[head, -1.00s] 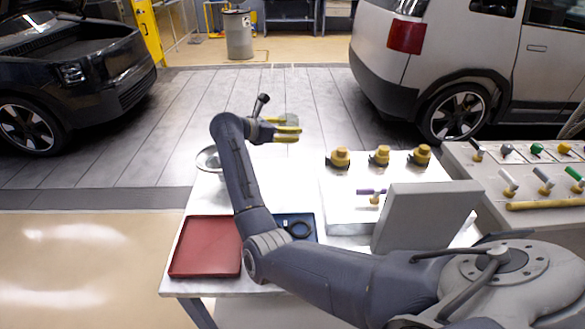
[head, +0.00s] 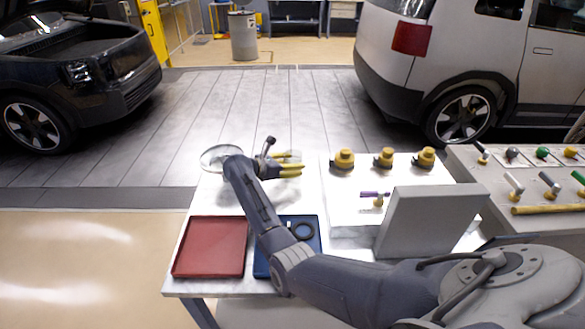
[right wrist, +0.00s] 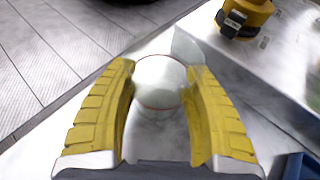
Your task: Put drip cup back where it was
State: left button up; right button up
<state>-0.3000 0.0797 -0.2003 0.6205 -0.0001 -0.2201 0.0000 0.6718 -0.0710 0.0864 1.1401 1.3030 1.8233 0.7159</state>
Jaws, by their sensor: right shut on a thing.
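My right gripper (head: 291,166) is over the back part of the white table, left of the raised white block. In the right wrist view its two yellow fingers (right wrist: 161,112) are shut on the drip cup (right wrist: 160,82), a clear round cup with a thin reddish rim. The fingers press on it from both sides. The cup is mostly hidden by the fingers in the head view. I cannot tell whether its base touches the table. My left gripper is not in view.
A round clear dish (head: 212,158) is at the back left. The white block (head: 345,205) carries yellow caps (head: 343,159). A grey panel (head: 428,222) stands beside it.

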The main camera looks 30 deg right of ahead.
jog(key=shift+f, duration=0.7)
jog(key=shift+f, duration=0.1)
jog(key=o, duration=1.2)
jog(key=shift+a, duration=0.15)
jog(key=shift+v, duration=3.7)
